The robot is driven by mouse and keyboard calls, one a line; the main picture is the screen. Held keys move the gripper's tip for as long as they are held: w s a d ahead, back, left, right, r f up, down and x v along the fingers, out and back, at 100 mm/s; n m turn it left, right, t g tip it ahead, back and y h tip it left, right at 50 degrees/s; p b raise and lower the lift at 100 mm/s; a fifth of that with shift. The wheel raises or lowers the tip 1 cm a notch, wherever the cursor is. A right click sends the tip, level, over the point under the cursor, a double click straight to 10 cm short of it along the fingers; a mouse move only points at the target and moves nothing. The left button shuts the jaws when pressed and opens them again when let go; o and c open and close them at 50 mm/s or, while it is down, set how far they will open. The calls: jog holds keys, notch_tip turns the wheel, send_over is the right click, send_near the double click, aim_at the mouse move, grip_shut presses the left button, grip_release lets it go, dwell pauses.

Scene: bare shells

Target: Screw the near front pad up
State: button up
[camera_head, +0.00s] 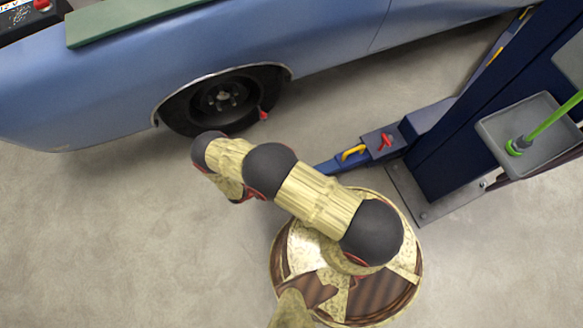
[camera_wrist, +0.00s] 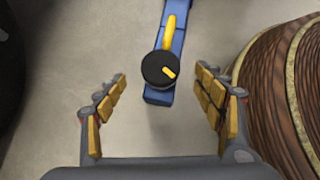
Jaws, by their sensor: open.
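The near front pad (camera_wrist: 160,69) is a round black disc with a yellow mark on top. It sits at the end of a blue lift arm (camera_wrist: 158,98), which also shows in the head view (camera_head: 328,166). In the head view my own arm hides the pad. My gripper (camera_wrist: 160,76) is open and empty in the wrist view. Its two yellow-padded fingers stand to the left and right of the pad, with clear gaps on both sides. I cannot tell how far above the pad the fingertips are.
A blue car (camera_head: 130,90) with a black front wheel (camera_head: 222,98) stands behind my arm. A yellow handle (camera_head: 353,153) and a red lever (camera_head: 384,140) are on the lift arm by the dark blue post (camera_head: 470,120). A grey tray (camera_head: 495,130) is at right. Floor at left is clear.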

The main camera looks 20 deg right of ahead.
jog(key=b+x, duration=0.2)
jog(key=x, duration=0.5)
jog(key=shift+d+f+b, duration=0.2)
jog(key=shift+f+b, duration=0.15)
jog(key=shift+f, duration=0.05)
jog(key=c, duration=0.3)
jog(key=c, duration=0.8)
jog(key=shift+c, duration=0.3)
